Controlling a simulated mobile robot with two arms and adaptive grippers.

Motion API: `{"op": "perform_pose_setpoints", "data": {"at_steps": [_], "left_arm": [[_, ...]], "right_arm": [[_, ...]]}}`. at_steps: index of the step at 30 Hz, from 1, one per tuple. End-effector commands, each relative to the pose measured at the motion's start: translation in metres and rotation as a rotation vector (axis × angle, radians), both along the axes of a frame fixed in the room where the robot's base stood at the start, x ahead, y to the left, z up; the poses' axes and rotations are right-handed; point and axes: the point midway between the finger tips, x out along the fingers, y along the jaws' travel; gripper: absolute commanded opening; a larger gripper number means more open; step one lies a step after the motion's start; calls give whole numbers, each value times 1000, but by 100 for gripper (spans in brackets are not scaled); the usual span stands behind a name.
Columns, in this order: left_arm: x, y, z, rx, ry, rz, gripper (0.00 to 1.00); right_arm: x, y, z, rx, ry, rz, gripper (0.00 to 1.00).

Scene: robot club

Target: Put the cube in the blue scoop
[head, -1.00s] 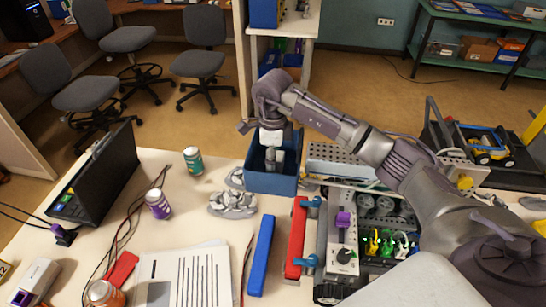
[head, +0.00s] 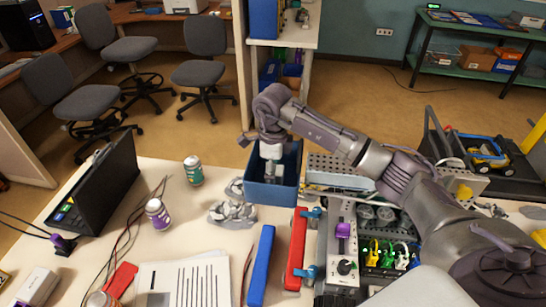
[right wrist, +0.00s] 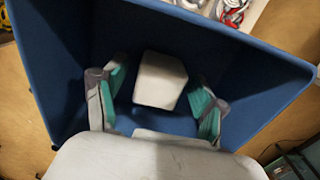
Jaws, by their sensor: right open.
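The blue scoop (head: 271,197) stands at the table's far edge, looking like a deep open box. My right gripper (head: 270,174) reaches down into it from above. In the right wrist view the scoop's blue wall (right wrist: 225,35) surrounds the fingers. A pale grey-white cube (right wrist: 160,80) is inside the scoop between the fingertips of my right gripper (right wrist: 158,100), which are spread open with gaps on both sides. I cannot make out the cube clearly in the head view. My left gripper is not in view.
A grey metal part (head: 232,213), a purple can (head: 158,213) and a green can (head: 193,170) stand left of the scoop. A blue bar (head: 261,265) and a red bar (head: 297,250) lie in front. A perforated rack (head: 335,168) is close on the right.

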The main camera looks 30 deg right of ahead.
Motion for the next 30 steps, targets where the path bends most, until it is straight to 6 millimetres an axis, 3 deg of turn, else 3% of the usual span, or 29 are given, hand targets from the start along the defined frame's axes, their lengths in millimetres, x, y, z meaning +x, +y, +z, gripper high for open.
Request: {"op": "perform_pose_setpoints", "data": {"at_steps": [9, 15, 21, 30], "left_arm": [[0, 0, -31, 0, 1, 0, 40], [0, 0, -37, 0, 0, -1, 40], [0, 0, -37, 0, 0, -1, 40], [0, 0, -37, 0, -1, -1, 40]], "right_arm": [[2, 0, 61, 0, -10, 0, 71], [1, -1, 101, -2, -6, 0, 71], [0, 0, 115, -1, -3, -1, 71], [0, 0, 116, 0, -1, -1, 71]]}}
